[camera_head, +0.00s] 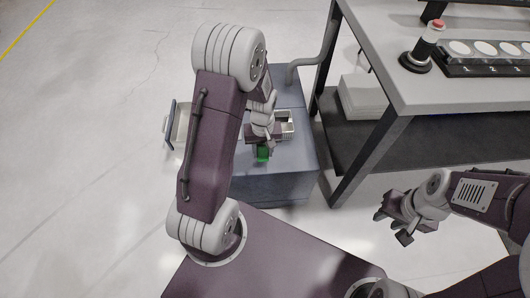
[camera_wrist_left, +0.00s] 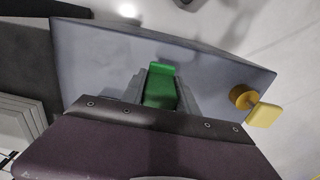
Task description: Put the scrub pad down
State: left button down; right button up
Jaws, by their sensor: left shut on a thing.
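The green scrub pad (camera_head: 263,154) is held by my left gripper (camera_head: 262,150) over the near part of the blue-grey cart top (camera_head: 285,183). In the left wrist view the pad (camera_wrist_left: 160,90) sits between the two grey fingers (camera_wrist_left: 160,88), with its far end sticking out beyond them. Whether the pad touches the cart top I cannot tell. My right gripper (camera_head: 392,226) is open and empty, off to the right over the floor.
A light wire-like tray (camera_head: 288,122) stands on the cart behind my left gripper. An open drawer (camera_head: 180,124) juts out left. A yellow-handled object (camera_wrist_left: 264,114) shows in the left wrist view.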

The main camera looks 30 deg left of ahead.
aim_at(263, 157)
pick_arm(q)
notch_tip(263, 157, down, 4)
jog(key=b, duration=0.4)
jog(key=shift+f, duration=0.25)
jog(key=shift+r, duration=0.4)
jog(key=shift+f, duration=0.2)
jog(key=c, duration=0.9)
grip_release()
jog(key=shift+r, duration=0.15)
notch_tip(263, 157, up, 12)
jog(key=p, duration=0.7)
jog(key=s+d+r+m, duration=0.1)
jog(key=s+m, duration=0.1)
jog(key=s+d+r+m, duration=0.1)
jog(key=s+d+m, duration=0.1)
jog(key=s, duration=0.1)
jog(key=s+d+m+t, duration=0.1)
jog(key=s+m, duration=0.1)
jog(key=s, duration=0.1)
jog(key=shift+s+d+r, duration=0.15)
jog(key=shift+d+r, duration=0.2)
jog(key=shift+r, duration=0.05)
